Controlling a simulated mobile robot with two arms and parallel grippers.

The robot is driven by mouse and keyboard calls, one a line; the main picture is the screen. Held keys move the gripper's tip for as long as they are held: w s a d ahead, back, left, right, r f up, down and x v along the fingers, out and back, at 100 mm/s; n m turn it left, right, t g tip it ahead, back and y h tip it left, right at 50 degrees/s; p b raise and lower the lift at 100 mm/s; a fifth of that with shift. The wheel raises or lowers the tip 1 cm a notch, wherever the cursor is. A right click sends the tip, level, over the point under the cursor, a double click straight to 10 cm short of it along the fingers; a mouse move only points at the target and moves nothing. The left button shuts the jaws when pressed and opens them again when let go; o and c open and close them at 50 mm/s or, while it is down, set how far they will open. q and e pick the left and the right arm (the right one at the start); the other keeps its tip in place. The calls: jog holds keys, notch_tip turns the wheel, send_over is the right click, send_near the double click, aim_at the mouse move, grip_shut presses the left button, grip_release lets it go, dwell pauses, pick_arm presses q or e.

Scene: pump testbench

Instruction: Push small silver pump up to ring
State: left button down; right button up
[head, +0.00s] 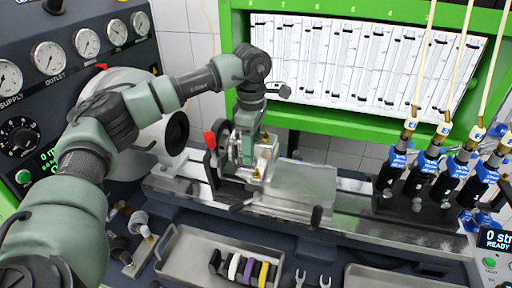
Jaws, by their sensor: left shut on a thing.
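My left arm reaches in from the left, and its gripper (247,150) points down over the bench rail. It is shut on the small silver pump (264,162), a shiny body with brass-coloured parts; the fingers hide some of it. A dark upright ring (221,137) stands just left of the pump, beside a red-tipped lever (210,141). The gripper covers the space between pump and ring, so I cannot tell if they touch. My right gripper is not in view.
A silver plate (303,183) lies on the rail (345,212) right of the pump. Blue-tagged valves (393,172) stand at the right end. A tray (196,262) with coloured rings is in front. A gauge panel (75,60) is at left, a green-framed tube board (345,65) behind.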

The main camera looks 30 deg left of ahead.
aim_at(240, 144)
pick_arm(q)
jog(key=shift+a, duration=0.2)
dwell(0.4)
jog(key=shift+s+a, duration=0.25)
jog(key=shift+a, duration=0.5)
jog(key=shift+a, duration=0.15)
jog(key=shift+s+a, duration=0.15)
jog(key=shift+a, duration=0.3)
jog(key=shift+c, duration=2.2)
grip_release()
jog(key=shift+a, duration=0.1)
